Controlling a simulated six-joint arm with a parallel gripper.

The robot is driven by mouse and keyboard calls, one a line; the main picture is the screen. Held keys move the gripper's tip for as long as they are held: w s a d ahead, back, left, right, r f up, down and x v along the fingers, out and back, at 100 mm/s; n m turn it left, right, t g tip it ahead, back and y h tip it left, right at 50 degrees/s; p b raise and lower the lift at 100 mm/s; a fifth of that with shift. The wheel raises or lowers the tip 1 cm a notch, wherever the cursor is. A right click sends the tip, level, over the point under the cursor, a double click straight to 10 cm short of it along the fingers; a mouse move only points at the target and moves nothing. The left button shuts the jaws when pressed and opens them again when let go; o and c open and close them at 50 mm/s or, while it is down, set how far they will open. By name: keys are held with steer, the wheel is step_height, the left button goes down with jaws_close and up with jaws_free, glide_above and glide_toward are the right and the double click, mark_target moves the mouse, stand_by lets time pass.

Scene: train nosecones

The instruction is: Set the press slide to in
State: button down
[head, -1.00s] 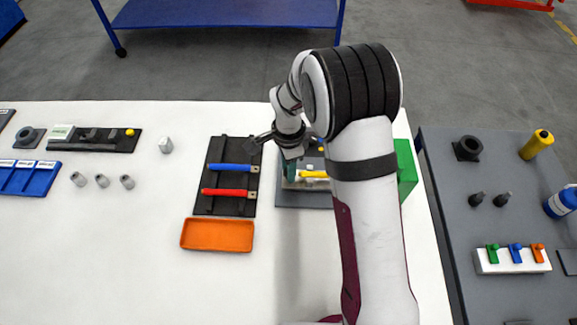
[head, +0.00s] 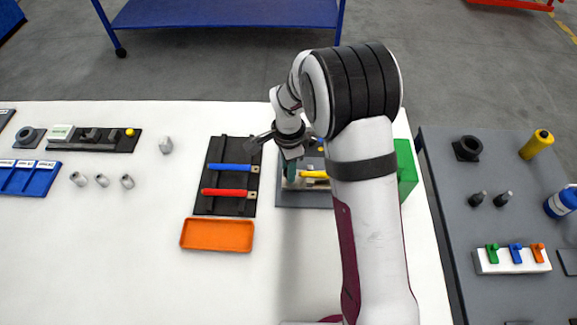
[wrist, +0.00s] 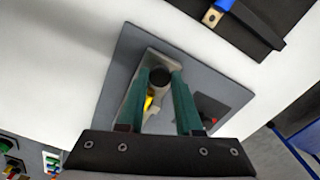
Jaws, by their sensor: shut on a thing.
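A grey base plate (head: 303,199) lies near the table's right end. On it is a pale metal piece (wrist: 137,98) with a round black knob (wrist: 160,77), which I take to be the press slide. My gripper (wrist: 159,80) has its green fingers shut on the black knob, one on each side. In the head view my gripper (head: 291,179) points down over the plate. A yellow bar (head: 314,174) lies just right of the fingers, partly hidden by my arm. In the wrist view a yellow part (wrist: 148,103) shows between the fingers.
A black rack (head: 230,205) with a blue-handled (head: 231,168) and a red-handled tool (head: 226,193) stands left of the plate. An orange tray (head: 217,235) is in front of it. A green block (head: 405,170) stands to the right. A small red-and-black part (wrist: 208,116) sits on the plate.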

mark_target(310, 172)
steer(key=shift+d, duration=2.8)
steer(key=c, duration=0.6)
jaws_free()
steer(key=shift+a+r, duration=0.1)
step_height(310, 172, up, 16)
steer(key=shift+f, duration=0.2)
